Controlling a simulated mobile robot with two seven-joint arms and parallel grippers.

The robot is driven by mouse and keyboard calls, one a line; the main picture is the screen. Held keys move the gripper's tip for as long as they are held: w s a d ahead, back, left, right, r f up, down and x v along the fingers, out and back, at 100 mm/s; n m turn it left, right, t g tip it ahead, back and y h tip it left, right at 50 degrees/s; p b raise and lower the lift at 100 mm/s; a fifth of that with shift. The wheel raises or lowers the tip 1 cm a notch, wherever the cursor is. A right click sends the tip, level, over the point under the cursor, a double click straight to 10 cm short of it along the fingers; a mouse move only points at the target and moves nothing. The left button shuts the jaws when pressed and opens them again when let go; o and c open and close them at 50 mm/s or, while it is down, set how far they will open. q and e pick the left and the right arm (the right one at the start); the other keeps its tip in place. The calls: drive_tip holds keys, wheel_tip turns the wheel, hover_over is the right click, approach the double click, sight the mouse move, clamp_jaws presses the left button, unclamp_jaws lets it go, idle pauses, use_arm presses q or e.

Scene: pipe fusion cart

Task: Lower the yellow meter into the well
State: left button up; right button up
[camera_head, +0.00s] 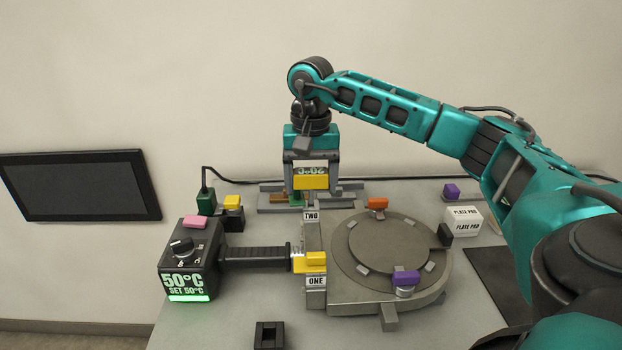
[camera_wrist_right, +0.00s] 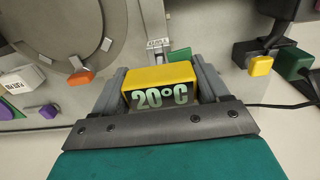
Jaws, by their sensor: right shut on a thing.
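The yellow meter (camera_head: 311,182) is between the fingers of my right gripper (camera_head: 312,180), raised at the back of the cart. In the right wrist view the meter (camera_wrist_right: 160,75) sits between both fingers of the gripper (camera_wrist_right: 160,82), and its display reads 20°C. A small dark block (camera_head: 258,339) with an opening on top stands at the cart's front edge, well apart from the meter. No part is labelled as the well, so I cannot tell whether this block is it. My left gripper is not in view.
A round grey plate fixture (camera_head: 385,250) fills the middle of the cart (camera_head: 235,300). A heater box (camera_head: 190,262) reading 50°C stands at left, its black handle reaching the fixture. Bare surface surrounds the dark block.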

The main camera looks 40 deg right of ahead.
sight(311, 170)
drive_tip(key=shift+f+b, duration=0.5)
drive_tip(key=shift+f, duration=0.4)
drive_tip(key=o, duration=1.1)
wheel_tip(311, 170, up, 12)
drive_tip(key=shift+f+p, duration=0.2)
drive_tip(key=shift+p, duration=0.6)
drive_tip(key=shift+r+p, duration=0.3)
drive_tip(key=shift+r, duration=0.4)
drive_tip(key=shift+f, duration=0.1)
